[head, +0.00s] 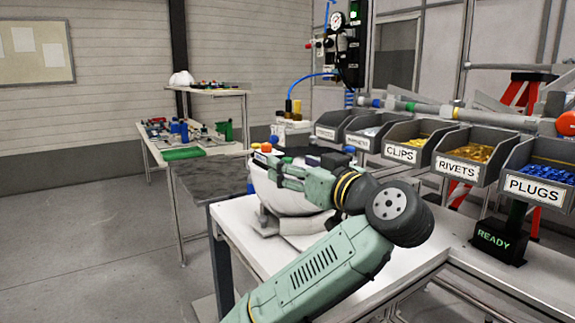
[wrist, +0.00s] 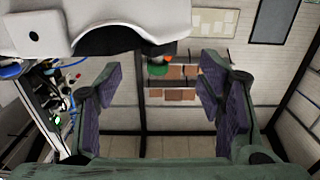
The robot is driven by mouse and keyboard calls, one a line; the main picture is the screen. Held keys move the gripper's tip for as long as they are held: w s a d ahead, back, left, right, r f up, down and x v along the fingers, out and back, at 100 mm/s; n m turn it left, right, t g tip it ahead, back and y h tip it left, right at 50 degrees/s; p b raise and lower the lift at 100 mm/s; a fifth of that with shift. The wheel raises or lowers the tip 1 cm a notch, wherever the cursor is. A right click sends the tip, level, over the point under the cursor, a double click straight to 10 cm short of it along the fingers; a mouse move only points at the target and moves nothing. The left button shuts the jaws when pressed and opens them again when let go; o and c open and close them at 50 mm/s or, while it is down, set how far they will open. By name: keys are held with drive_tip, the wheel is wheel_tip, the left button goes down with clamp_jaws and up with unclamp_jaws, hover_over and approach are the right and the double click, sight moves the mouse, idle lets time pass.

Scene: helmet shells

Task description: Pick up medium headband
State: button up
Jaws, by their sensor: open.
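I cannot pick out a medium headband in either view. My gripper (head: 272,165) is at the upper side of a white helmet shell (head: 282,197) on the near workbench, and my arm hides part of the shell. In the wrist view my gripper (wrist: 158,98) has its two dark-padded fingers wide apart, with nothing between them. The white shell (wrist: 90,22) fills the upper left there, beyond the fingers. Whether a finger touches the shell cannot be told.
A row of labelled bins, including clips (head: 405,153), rivets (head: 462,165) and plugs (head: 530,188), lines the back of the white workbench (head: 425,247). A "READY" box (head: 497,241) stands at its right. A side table (head: 155,140) holds small parts. Floor at left is clear.

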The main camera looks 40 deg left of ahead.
sight(272, 154)
drive_tip(key=x, duration=0.3)
drive_tip(key=shift+a, duration=0.2)
drive_tip(key=p+x, duration=0.3)
drive_tip(key=x, duration=0.2)
drive_tip(key=shift+w+a+r, duration=0.1)
drive_tip(key=shift+a, duration=0.15)
drive_tip(key=shift+w+a, duration=0.2)
drive_tip(key=shift+c, duration=0.2)
drive_tip(key=c, duration=1.2)
drive_tip(key=shift+c, duration=0.2)
